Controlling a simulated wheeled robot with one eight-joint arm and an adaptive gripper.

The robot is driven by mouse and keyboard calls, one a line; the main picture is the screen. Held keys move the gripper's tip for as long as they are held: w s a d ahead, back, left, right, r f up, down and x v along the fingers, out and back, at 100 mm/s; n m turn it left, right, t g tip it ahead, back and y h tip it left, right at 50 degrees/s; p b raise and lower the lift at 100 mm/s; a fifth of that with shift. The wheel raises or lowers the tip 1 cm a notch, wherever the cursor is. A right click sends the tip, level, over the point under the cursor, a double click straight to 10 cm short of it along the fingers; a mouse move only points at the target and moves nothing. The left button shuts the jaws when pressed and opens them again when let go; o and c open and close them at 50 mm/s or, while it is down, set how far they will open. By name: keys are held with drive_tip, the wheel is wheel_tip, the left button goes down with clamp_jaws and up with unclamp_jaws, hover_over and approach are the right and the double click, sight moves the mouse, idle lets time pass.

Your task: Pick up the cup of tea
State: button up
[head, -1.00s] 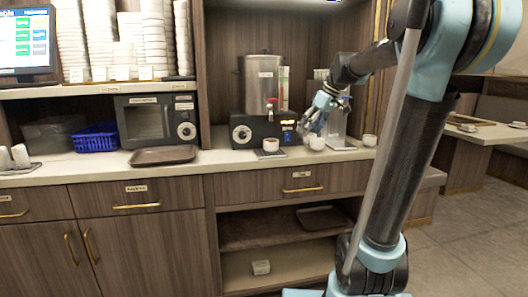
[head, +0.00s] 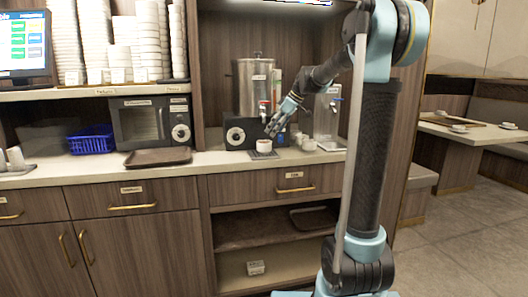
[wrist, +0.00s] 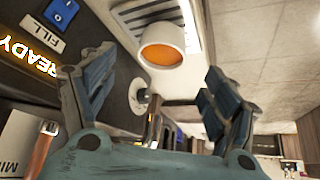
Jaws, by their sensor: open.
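The cup of tea (head: 263,146) is a small white cup on a drip tray (head: 262,155) below the dispenser tap. In the wrist view the cup (wrist: 163,47) is filled with orange-brown tea and stands upright. My gripper (head: 274,128) is just above and to the right of the cup in the head view. In the wrist view my gripper (wrist: 158,66) is open, with a finger on either side of the cup's line and the cup ahead between the fingertips. No contact with the cup shows.
Other white cups (head: 309,145) stand to the right, near a second steel dispenser (head: 326,115). A brown tray (head: 158,156) lies left on the counter.

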sight(264, 145)
drive_tip(key=shift+x, duration=4.8)
drive_tip(key=shift+s, duration=0.15)
drive_tip(key=c, duration=1.4)
